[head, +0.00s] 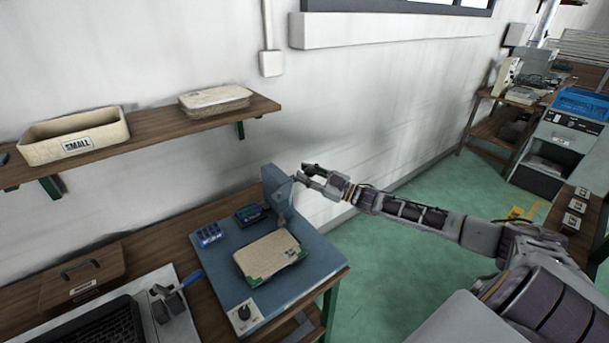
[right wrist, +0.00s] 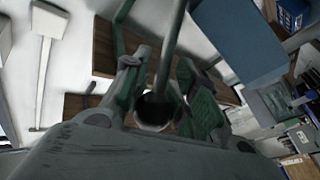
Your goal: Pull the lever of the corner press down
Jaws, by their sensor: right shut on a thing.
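The corner press (head: 277,195) has a grey-blue upright at the back of a blue base plate (head: 215,262). A tan and green tray panel (head: 271,255) lies flat on the plate. My right gripper (head: 312,174) is beside the top of the upright. In the right wrist view, its green-padded fingers (right wrist: 160,95) are shut around a grey rod, the lever (right wrist: 175,42), whose round end shows between them. In the head view the gripper mostly hides the lever. My left gripper is not in view.
A dark box (head: 250,214) and blue buttons (head: 208,235) sit on the plate, with a knob panel (head: 244,314) at its front. A blue-handled clamp (head: 172,300) stands to the left. A wall shelf (head: 150,130) holds containers. Green floor (head: 400,265) is open to the right.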

